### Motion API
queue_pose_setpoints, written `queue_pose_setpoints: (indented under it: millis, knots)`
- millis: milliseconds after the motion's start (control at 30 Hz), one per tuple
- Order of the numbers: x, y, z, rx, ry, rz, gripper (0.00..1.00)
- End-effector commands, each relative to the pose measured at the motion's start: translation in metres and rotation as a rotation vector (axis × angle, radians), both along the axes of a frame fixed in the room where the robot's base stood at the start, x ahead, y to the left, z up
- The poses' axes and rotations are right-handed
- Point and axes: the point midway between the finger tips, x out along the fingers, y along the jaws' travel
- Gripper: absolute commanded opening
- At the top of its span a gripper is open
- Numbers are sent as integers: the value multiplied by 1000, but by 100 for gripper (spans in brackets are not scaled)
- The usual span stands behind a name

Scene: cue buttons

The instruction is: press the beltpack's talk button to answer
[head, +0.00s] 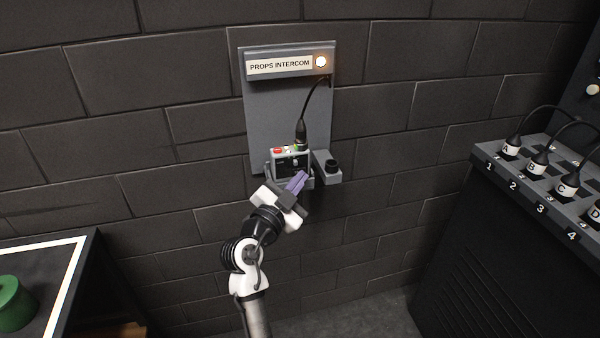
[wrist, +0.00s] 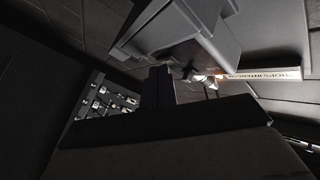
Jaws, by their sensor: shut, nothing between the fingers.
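The grey beltpack (head: 291,164) sits in a holder on a grey wall panel (head: 290,108). On its top are a red button (head: 278,151) at the left, a small green-yellow spot beside it and a black cable plug (head: 300,140). Which button is the talk button cannot be read. My gripper (head: 299,179) is shut and empty, its purple fingers just in front of and below the beltpack's right front. I cannot tell whether they touch it. In the wrist view the dark fingers (wrist: 158,88) are below the grey underside of the holder (wrist: 185,38); the buttons are hidden there.
A lit lamp (head: 321,62) is beside the "PROPS INTERCOM" label (head: 279,66). A grey bracket with a black knob (head: 332,166) juts out right of the beltpack. A plug console (head: 540,175) stands at right, a dark table with a green object (head: 14,303) at left.

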Motion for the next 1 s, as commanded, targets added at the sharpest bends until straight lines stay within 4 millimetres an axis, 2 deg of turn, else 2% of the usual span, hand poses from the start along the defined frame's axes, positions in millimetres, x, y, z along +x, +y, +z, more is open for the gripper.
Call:
queue_pose_setpoints:
  millis: [333, 1000]
  knots:
    - [1, 0, -1, 0, 0, 0, 0]
    - [-16, -4, -2, 1, 0, 0, 0]
